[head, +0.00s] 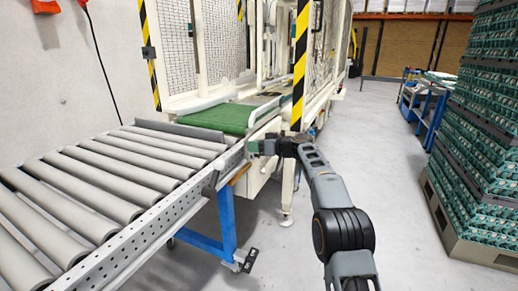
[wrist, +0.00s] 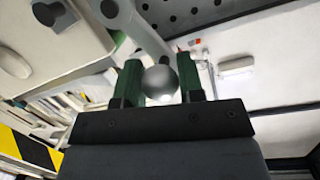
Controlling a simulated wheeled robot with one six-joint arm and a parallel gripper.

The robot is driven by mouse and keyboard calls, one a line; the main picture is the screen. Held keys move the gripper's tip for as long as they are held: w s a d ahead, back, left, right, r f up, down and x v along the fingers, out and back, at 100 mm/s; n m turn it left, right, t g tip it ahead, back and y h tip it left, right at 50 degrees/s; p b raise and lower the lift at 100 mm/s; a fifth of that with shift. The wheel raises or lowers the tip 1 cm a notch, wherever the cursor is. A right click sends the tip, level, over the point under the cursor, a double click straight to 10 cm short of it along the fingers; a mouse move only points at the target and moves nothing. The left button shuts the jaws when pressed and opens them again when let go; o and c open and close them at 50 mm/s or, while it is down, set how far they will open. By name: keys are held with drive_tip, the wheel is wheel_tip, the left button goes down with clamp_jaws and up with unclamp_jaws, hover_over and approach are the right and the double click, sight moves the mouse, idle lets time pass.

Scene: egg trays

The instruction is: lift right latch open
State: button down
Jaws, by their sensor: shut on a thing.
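The right latch shows in the wrist view as a round grey knob (wrist: 160,80) on a grey lever (wrist: 138,22) that runs up and to the left. My gripper (wrist: 161,82) has its two green fingers on either side of the knob and is shut on it. In the head view my gripper (head: 256,147) is at the end of the roller conveyor, beside the machine frame. The latch cannot be made out there.
The roller conveyor (head: 150,180) fills the left, with a green belt (head: 215,117) beyond it. A yellow-black striped post (head: 300,65) stands just behind my gripper. Stacked egg trays (head: 485,130) on a pallet stand right. The floor between is clear.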

drive_tip(key=shift+a, duration=0.15)
drive_tip(key=c, duration=0.9)
unclamp_jaws()
drive_tip(key=shift+s, duration=0.1)
drive_tip(key=shift+c, duration=0.2)
drive_tip(key=shift+o, duration=1)
drive_tip(key=v, duration=1.4)
drive_tip(key=shift+w+p, duration=0.2)
drive_tip(key=shift+p, duration=0.15)
